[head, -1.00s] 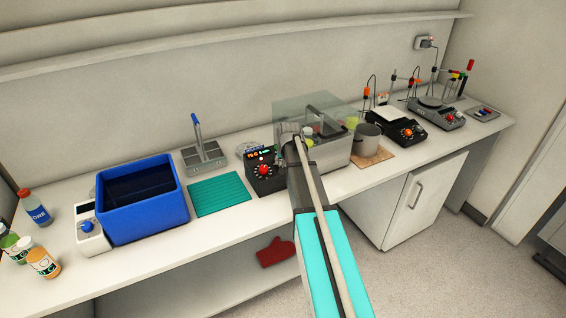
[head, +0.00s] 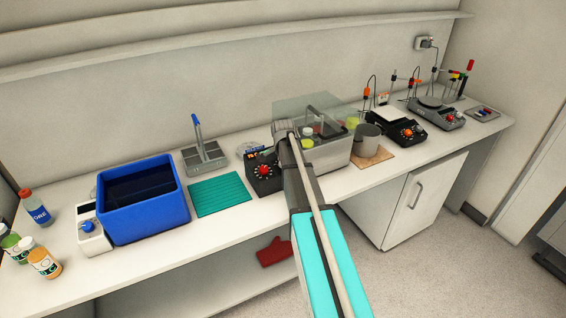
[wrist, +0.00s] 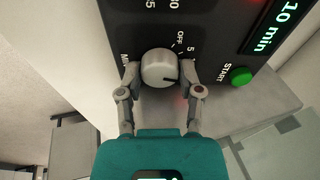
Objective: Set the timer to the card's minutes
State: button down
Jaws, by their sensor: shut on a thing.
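In the wrist view, my gripper (wrist: 162,74) is shut on a round light-grey knob (wrist: 158,64), one finger on each side. The knob is on a dark panel (wrist: 213,47) with "OFF", "5", "15" and "MIN" around the dial. A dark pointer mark on the knob points to the right, just below the "5" side. A green-lettered display (wrist: 275,27) reads "10 min", beside a green START button (wrist: 241,75). In the head view, my arm hides the fingertips and the knob. I cannot make out a readable card.
A dark unit with a red dial (head: 264,171) stands left of my arm. A clear-lidded metal bath (head: 328,155) is just behind and right of my arm. A blue bin (head: 150,224) and green mat (head: 222,200) are further left. The floor in front is clear.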

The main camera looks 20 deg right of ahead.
jog(key=shift+m, duration=1.6)
jog(key=shift+c, duration=1.3)
grip_release()
jog(key=shift+n, duration=0.5)
